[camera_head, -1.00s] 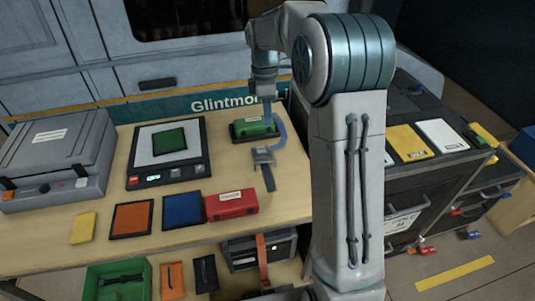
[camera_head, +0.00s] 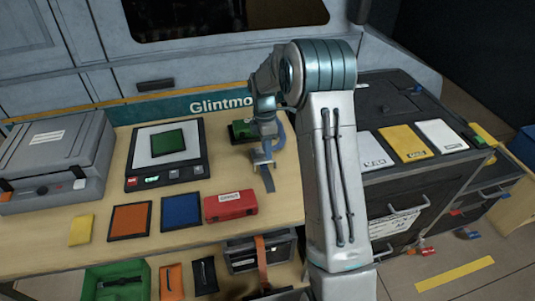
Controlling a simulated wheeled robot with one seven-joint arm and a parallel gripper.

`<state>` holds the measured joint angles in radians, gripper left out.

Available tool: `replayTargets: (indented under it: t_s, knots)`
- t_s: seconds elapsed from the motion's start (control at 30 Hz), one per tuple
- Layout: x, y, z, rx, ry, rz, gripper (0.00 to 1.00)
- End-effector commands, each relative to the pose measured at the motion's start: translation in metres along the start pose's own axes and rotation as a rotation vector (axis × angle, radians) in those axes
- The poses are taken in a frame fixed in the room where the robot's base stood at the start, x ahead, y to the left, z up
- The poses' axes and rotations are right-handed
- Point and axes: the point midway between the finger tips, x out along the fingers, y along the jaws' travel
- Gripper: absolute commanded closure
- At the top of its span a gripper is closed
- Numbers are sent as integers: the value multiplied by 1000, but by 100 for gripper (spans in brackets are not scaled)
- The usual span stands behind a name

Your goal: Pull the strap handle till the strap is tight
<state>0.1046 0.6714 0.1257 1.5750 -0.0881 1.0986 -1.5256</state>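An orange strap (camera_head: 262,262) runs down over the front of a dark case (camera_head: 243,257) on the shelf under the bench. I cannot make out a separate handle on the strap or tell how tight it is. My gripper (camera_head: 264,172) points down above the bench top, above and behind the strapped case in the picture and apart from it. Its fingers are small and seen at an angle, so their opening is unclear. I see nothing held in it.
A red box (camera_head: 230,205) lies left of my gripper near the bench's front edge. A green box (camera_head: 240,130) is partly hidden behind my wrist. A scale (camera_head: 190,175) and grey case (camera_head: 50,165) stand further left. A dark drawer cabinet (camera_head: 395,200) stands right.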

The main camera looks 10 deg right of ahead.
Motion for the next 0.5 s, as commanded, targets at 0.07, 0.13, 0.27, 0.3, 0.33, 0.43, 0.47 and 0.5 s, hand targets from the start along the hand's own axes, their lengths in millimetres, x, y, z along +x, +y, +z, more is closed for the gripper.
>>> replayTargets:
  t_s: [0.07,0.13,0.27,0.3,0.33,0.43,0.47,0.5]
  knots:
    - [12,0,0,0,0,-3,69]
    - [19,0,0,0,0,-2,69]
    - [27,0,0,0,0,1,69]
    - [28,0,0,0,0,1,69]
    - [28,0,0,0,0,1,69]
    - [29,0,0,0,0,1,69]
    - [29,0,0,0,0,1,69]
    - [29,0,0,0,0,1,69]
